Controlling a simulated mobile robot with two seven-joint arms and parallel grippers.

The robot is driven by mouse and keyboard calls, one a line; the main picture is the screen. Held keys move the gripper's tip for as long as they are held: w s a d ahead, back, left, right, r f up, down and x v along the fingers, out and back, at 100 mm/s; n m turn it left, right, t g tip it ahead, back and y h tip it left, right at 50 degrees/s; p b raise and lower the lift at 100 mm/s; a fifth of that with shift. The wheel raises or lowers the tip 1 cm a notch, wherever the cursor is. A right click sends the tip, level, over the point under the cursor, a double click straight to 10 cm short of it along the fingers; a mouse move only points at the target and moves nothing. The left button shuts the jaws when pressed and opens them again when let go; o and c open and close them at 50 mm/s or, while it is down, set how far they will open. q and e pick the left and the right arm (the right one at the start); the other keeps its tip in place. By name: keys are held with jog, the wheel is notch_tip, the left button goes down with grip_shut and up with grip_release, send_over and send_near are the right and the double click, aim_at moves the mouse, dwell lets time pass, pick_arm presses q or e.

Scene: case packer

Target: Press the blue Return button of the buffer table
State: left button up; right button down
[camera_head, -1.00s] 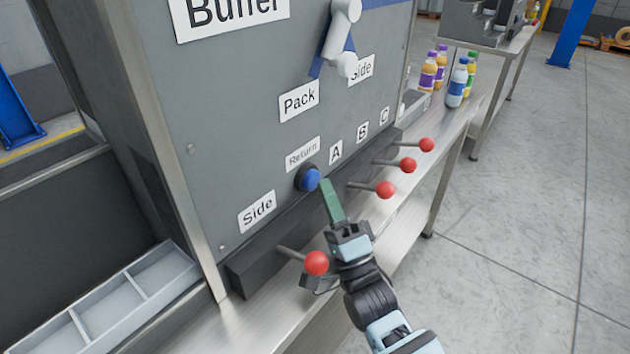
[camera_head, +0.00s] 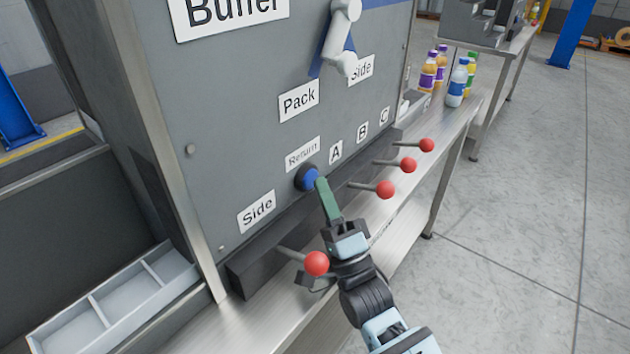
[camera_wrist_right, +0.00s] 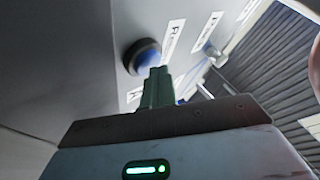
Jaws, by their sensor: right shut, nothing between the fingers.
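The blue Return button (camera_head: 308,178) sits in a dark round collar on the grey front panel, below its white "Return" label (camera_head: 302,153). My right gripper (camera_head: 321,184) is shut and empty, its green fingers pointing up at the panel. In the head view the fingertips overlap the lower right edge of the button. In the right wrist view the button (camera_wrist_right: 147,58) shows just beyond the fingertips (camera_wrist_right: 158,72). I cannot tell for certain whether they touch it or whether the button is pressed in. My left gripper is not in view.
A red-knobbed lever (camera_head: 316,263) stands left of my right wrist. More red-knobbed levers (camera_head: 386,189) project to the right of the fingers. A white lever arm (camera_head: 338,40) is higher on the panel. Bottles (camera_head: 457,82) stand on the table behind. A divided tray (camera_head: 115,295) is at lower left.

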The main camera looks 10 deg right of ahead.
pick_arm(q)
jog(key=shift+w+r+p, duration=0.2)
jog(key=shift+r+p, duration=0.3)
pick_arm(e)
jog(key=shift+s+d, duration=0.6)
jog(key=shift+s, duration=0.15)
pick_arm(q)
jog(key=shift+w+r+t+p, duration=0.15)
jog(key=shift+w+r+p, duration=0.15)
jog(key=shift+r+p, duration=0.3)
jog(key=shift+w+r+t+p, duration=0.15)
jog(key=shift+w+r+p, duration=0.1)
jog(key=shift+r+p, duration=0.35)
pick_arm(e)
jog(key=s+d, duration=0.3)
jog(key=s, duration=0.1)
jog(key=shift+s+d, duration=0.35)
jog(key=shift+s, duration=0.05)
